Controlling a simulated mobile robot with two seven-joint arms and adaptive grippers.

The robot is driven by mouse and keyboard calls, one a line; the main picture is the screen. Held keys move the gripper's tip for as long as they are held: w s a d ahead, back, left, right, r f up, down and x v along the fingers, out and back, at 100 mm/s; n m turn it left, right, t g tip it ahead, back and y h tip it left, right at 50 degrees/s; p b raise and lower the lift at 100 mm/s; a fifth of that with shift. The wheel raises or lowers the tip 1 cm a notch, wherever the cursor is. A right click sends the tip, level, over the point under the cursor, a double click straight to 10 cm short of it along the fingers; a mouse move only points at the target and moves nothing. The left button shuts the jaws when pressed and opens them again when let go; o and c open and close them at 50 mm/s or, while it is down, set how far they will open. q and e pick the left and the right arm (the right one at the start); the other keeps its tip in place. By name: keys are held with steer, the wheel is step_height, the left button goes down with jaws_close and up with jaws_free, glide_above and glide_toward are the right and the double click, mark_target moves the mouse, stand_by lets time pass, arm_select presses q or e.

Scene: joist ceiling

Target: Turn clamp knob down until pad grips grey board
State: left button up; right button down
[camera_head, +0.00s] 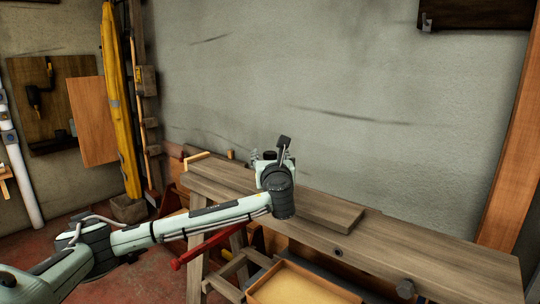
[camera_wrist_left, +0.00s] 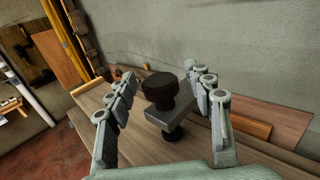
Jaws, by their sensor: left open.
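The clamp's dark round knob (camera_wrist_left: 160,88) stands upright between the fingers of my left gripper (camera_wrist_left: 160,80) in the left wrist view. A grey block of the clamp (camera_wrist_left: 172,117) and a dark lower part sit below it. The fingers are spread on both sides of the knob, with gaps visible. In the head view my left gripper (camera_head: 273,157) is above the bench's back half, and its wrist hides most of the clamp. A grey-brown board (camera_head: 337,213) lies flat on the bench, extending right from beneath the wrist. The pad and its contact with the board are hidden.
The long wooden workbench (camera_head: 410,250) runs along the grey wall. Its top is clear at the right. A shallow wooden tray (camera_head: 300,284) is in front, near a red bar (camera_head: 200,248). A yellow upright object (camera_head: 122,100) stands at the left.

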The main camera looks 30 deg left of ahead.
arm_select(q)
steer(key=shift+c, duration=0.5)
steer(key=c, duration=1.1)
steer(key=shift+h, duration=0.3)
